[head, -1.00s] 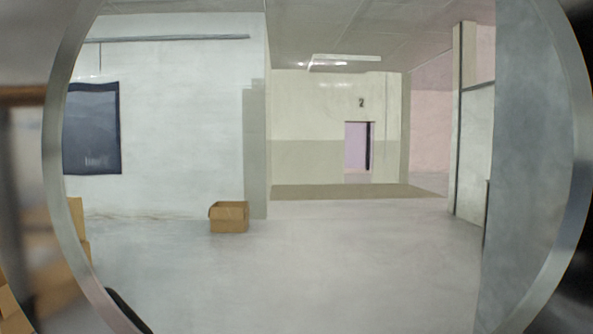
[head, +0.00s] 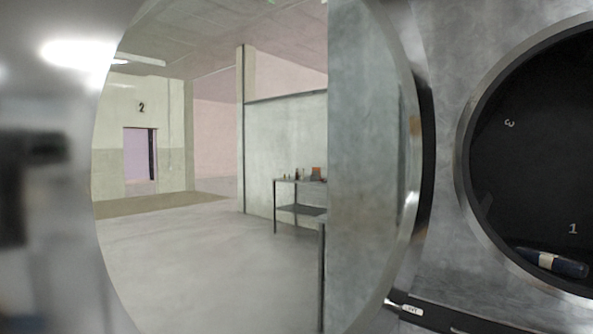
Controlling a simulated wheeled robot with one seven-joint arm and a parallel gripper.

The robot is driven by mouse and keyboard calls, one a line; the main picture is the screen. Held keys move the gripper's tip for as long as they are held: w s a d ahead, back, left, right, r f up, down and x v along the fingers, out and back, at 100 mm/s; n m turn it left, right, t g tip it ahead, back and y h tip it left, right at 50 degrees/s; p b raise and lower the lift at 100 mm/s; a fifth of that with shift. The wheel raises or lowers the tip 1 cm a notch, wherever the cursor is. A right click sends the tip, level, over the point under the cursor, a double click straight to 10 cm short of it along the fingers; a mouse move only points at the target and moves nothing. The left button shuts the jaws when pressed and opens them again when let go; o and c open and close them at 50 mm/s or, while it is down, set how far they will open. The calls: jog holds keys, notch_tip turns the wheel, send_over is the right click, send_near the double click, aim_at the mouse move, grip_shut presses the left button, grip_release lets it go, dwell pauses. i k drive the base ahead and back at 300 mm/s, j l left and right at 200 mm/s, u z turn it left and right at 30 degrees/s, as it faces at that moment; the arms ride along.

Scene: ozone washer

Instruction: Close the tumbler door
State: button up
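The tumbler door (head: 411,130) stands open, very close in the head view. It shows as a large round metal rim with the room visible through its middle. To its right is the round tumbler opening (head: 466,150) with a metal ring, uncovered and dark inside. A dark blue cylindrical object with a pale band (head: 548,261) lies low in the opening. Small marks like "3" and "1" show inside. My gripper is not in view, so its state is hidden.
The grey machine front (head: 450,50) surrounds the opening. A small metal fitting (head: 408,308) sits at the door's lower right. Through the door I see a table (head: 300,182) with small items, a doorway marked 2 (head: 139,155) and clear grey floor (head: 190,250).

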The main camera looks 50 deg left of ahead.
aim_at(57, 57)
jog(key=k+j, duration=0.3)
jog(key=k+j+u, duration=0.15)
jog(key=j, duration=0.3)
jog(key=i+j, duration=0.1)
jog(key=j, duration=0.9)
jog(key=i+j+u, duration=0.1)
jog(key=j, duration=0.4)
jog(key=i, duration=0.05)
